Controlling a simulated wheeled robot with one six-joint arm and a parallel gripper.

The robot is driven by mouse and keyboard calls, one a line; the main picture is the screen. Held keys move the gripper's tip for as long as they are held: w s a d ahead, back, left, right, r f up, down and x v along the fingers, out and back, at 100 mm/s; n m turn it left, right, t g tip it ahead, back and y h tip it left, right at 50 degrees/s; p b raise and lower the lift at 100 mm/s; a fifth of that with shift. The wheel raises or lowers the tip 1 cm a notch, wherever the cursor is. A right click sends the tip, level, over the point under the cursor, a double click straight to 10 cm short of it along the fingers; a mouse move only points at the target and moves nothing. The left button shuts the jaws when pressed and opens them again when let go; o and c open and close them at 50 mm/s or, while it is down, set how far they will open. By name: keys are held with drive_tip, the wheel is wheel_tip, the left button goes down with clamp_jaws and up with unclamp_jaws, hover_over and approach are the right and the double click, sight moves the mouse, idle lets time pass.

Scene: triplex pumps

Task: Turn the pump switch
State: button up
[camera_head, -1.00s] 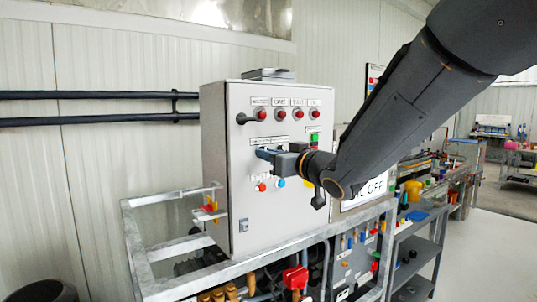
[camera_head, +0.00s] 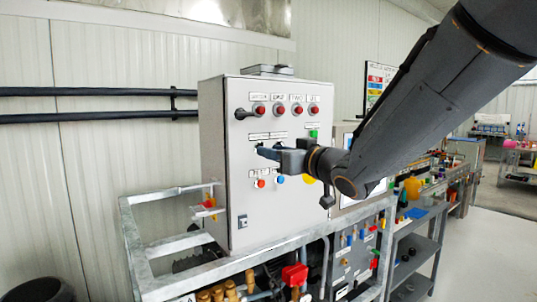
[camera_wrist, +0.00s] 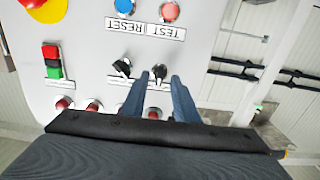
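The grey control cabinet (camera_head: 268,210) stands upright on a metal frame, with two black rotary switches on its face. In the wrist view, one black switch knob (camera_wrist: 159,72) lies between my fingertips and the other black knob (camera_wrist: 122,68) lies just left of the left finger. My gripper (camera_head: 266,152) is open at the cabinet face, its blue fingers pointing at the switch row. It also shows in the wrist view (camera_wrist: 160,78), with a clear gap between the fingers. Whether a finger touches a knob cannot be told.
Red lamps (camera_head: 278,110) line the cabinet's top. A green-and-red button block (camera_wrist: 52,62) and yellow emergency-stop base (camera_wrist: 45,8) are nearby. The metal frame (camera_head: 290,245) runs below.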

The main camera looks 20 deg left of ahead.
drive_tip(key=shift+b+v, duration=0.55)
drive_tip(key=shift+v, duration=1.95)
drive_tip(key=d+f+m+g+h, duration=0.1)
drive_tip(key=d+f+m+h, duration=0.8)
drive_tip(key=d+f, duration=1.2)
drive_tip(key=s+d+f+g+h, duration=0.2)
drive_tip(key=s+d+f+g, duration=0.2)
drive_tip(key=s+f, duration=0.3)
drive_tip(key=s+d+f+m+g+h, duration=0.1)
drive_tip(key=s+d+f+g, duration=0.4)
drive_tip(key=s, duration=0.8)
wheel_tip(320, 180, down, 3)
drive_tip(key=shift+d+f+h, duration=0.1)
drive_tip(key=shift+d+h, duration=0.8)
drive_tip(key=shift+d, duration=0.15)
clamp_jaws()
